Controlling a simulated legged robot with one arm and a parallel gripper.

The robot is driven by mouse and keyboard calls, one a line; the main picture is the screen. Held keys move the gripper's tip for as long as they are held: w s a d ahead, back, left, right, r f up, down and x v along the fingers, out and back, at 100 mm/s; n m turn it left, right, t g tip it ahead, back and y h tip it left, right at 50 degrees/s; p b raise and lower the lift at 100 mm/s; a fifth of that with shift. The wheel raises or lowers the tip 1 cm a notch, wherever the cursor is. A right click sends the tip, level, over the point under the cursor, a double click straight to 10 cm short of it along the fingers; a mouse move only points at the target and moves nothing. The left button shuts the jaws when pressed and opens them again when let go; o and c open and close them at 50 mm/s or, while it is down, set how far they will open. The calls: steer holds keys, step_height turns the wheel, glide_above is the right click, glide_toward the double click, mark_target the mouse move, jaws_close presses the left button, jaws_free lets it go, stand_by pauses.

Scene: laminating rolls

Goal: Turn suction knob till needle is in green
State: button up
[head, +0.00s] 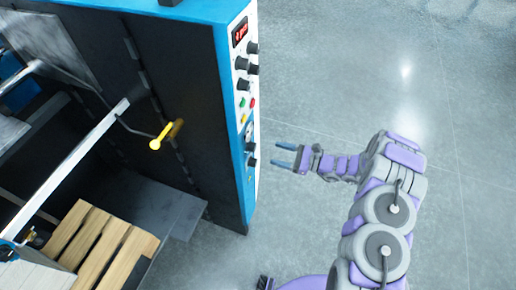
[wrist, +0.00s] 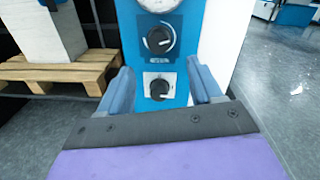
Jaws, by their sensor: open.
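My gripper (head: 279,155) is open and empty. It points at the lower front of the blue machine panel, with a gap between. In the wrist view, the fingers of my gripper (wrist: 161,78) frame a black lower knob (wrist: 159,89) on a white plate, touching nothing that I can make out. Above it is a larger black knob (wrist: 157,39) on a dark dial plate. I cannot read which one is the suction knob. A round gauge (wrist: 158,5) is cut off by the top edge; its needle and green zone cannot be read.
The machine's upper panel has a red display (head: 240,32), several black knobs and coloured buttons (head: 242,103). A yellow-ended handle (head: 156,144) sticks out from its dark side. A wooden pallet (wrist: 58,72) stands left. The floor right of the machine is clear.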

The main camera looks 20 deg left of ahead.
mark_target(252, 147)
steer(key=a, duration=0.8)
steer(key=shift+a, duration=0.4)
steer(key=shift+w, duration=0.1)
steer(key=shift+c, duration=0.2)
steer(key=c, duration=1)
